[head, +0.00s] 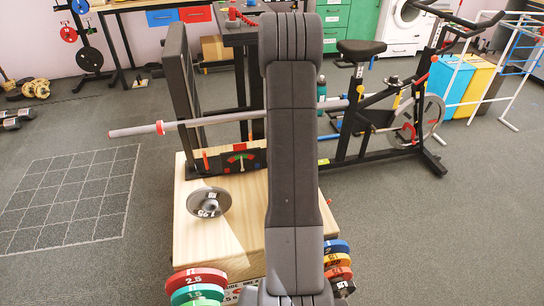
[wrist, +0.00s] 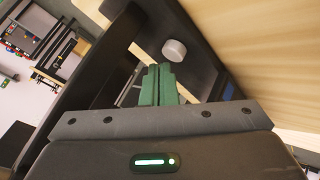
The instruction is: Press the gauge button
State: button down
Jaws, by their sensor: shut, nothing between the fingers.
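The gauge (head: 239,161) is a dark panel with a coloured dial and a pointer, standing on the wooden platform beyond the weight disc in the head view. In the wrist view a short pale round knob (wrist: 174,50) stands out from a dark surface; I cannot tell for sure whether it is the gauge button. My gripper (wrist: 159,66) has green fingers that are shut together and empty. The fingertips are close to the knob, below and slightly left of it in the picture; contact is not visible. In the head view my arm hides the gripper.
A grey bar (head: 210,121) crosses above the gauge, beside a dark upright frame (head: 181,85). A grey disc (head: 209,202) lies on the wooden platform (head: 195,242). Coloured plates (head: 197,283) stack at the front. An exercise bike (head: 385,115) stands right.

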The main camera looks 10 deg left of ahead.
jog(key=shift+f, duration=0.1)
dwell(0.3)
jog(key=shift+f+b, duration=0.35)
jog(key=shift+b, duration=0.05)
jog(key=shift+f, duration=0.2)
dwell(0.4)
jog(key=shift+r+p, duration=0.45)
jog(key=shift+r, duration=0.3)
notch_tip(320, 180, up, 6)
jog(key=p, duration=0.5)
dwell(0.5)
